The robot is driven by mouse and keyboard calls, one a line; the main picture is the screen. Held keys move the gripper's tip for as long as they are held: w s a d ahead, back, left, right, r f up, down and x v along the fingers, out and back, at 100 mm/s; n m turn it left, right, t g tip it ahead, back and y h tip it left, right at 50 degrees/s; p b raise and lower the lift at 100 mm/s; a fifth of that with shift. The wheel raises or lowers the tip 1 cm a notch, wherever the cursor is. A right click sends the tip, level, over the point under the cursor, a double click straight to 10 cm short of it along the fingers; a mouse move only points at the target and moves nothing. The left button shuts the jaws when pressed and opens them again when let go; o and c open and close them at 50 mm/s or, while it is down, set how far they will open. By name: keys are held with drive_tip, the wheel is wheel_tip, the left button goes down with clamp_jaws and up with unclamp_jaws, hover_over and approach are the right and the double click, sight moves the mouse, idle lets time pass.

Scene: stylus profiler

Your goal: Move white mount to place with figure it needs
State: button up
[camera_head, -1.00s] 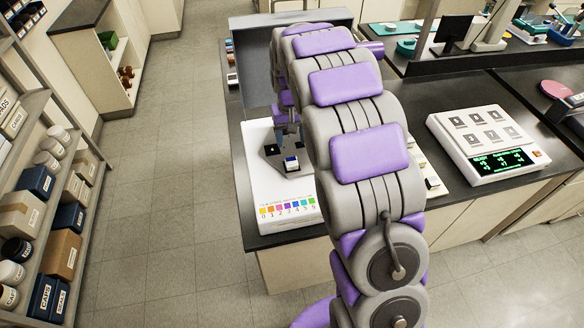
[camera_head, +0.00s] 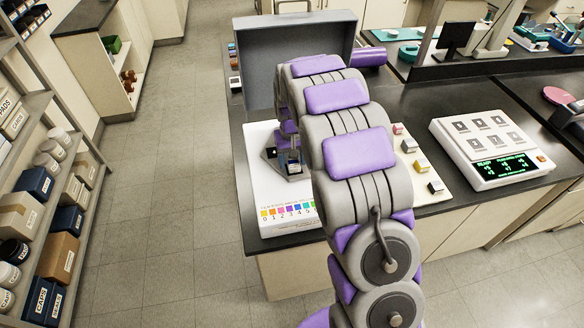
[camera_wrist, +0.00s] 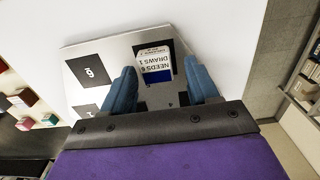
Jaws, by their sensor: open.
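A small block with a white label and a blue band, the mount (camera_wrist: 156,68), stands on a dark square of a grey plate (camera_wrist: 115,55). Its label reads upside down as "NEEDS 6" and "DRAWS 1". My gripper (camera_wrist: 161,72) is open, with one blue finger on each side of the mount; I cannot tell whether they touch it. In the head view, my gripper (camera_head: 289,153) is low over the plate and partly hides the mount. Another dark square (camera_wrist: 92,74) with a printed figure, upside down here, is left of the mount and looks empty.
The plate sits on a white base with a coloured 0-to-6 strip (camera_head: 286,212). Several small blocks, including a yellow-topped one (camera_head: 422,165), stand on a pale tray to the right. A panel with a lit green screen (camera_head: 502,166) is farther right. A grey upright housing (camera_head: 245,60) stands behind.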

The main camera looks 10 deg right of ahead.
drive_tip(key=shift+f, duration=0.5)
drive_tip(key=shift+d+f, duration=0.25)
drive_tip(key=shift+d, duration=0.1)
drive_tip(key=shift+a, duration=0.3)
clamp_jaws()
idle(0.4)
